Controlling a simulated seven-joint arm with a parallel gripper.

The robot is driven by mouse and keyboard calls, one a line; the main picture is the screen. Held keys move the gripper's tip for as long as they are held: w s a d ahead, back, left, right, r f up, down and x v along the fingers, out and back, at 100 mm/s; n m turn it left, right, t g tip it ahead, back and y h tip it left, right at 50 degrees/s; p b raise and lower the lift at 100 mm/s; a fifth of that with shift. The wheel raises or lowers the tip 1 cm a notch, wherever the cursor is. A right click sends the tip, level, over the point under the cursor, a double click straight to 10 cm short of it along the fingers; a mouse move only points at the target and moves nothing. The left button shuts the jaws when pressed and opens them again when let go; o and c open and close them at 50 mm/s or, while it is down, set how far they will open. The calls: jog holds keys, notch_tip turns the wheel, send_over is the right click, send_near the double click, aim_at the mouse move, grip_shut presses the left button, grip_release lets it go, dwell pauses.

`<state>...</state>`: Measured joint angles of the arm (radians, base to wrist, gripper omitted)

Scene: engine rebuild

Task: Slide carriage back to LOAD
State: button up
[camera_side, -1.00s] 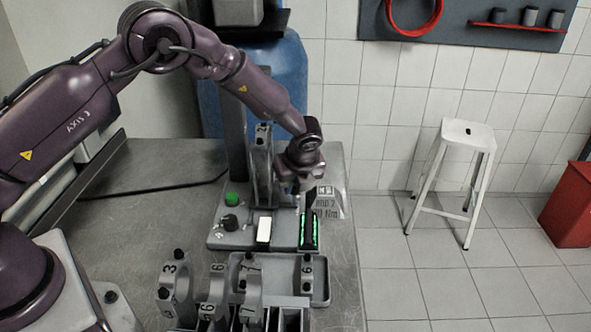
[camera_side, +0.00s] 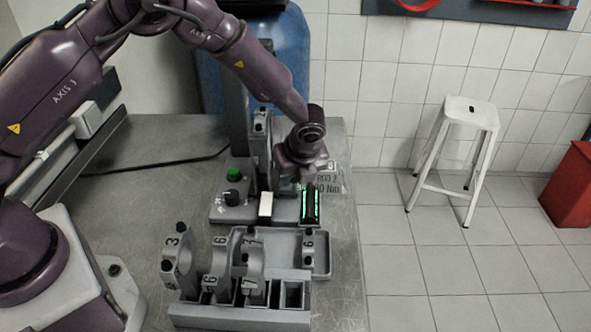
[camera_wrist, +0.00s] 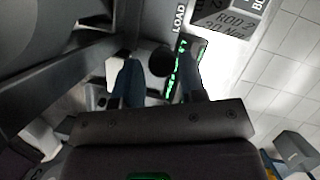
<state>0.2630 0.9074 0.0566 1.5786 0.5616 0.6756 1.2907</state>
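My gripper (camera_side: 309,184) points down beside the press base at the mid right of the side view. In the wrist view its two fingers (camera_wrist: 157,80) are apart, with a round black knob (camera_wrist: 161,62) between them. Gaps show on both sides of the knob, so no grip is visible. The word LOAD (camera_wrist: 179,18) is printed near a strip of green lights (camera_wrist: 178,78), which also shows in the side view (camera_side: 317,207). I cannot tell the carriage's outline clearly; my wrist and fingers hide part of it. An upright part marked 2 (camera_side: 261,122) stands behind.
A sign reading ROD 2, 30 Nm (camera_wrist: 225,20) stands close to the gripper. A green button (camera_side: 234,173), black knob (camera_side: 231,198) and white block (camera_side: 265,204) are left of it. Numbered caps stand in a grey rack (camera_side: 240,316) in front.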

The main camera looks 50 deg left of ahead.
jog(key=shift+o, duration=0.8)
jog(key=shift+a, duration=0.1)
jog(key=shift+r, duration=0.3)
jog(key=v, duration=1.2)
jog(key=shift+d, duration=0.25)
jog(key=shift+s+r, duration=0.1)
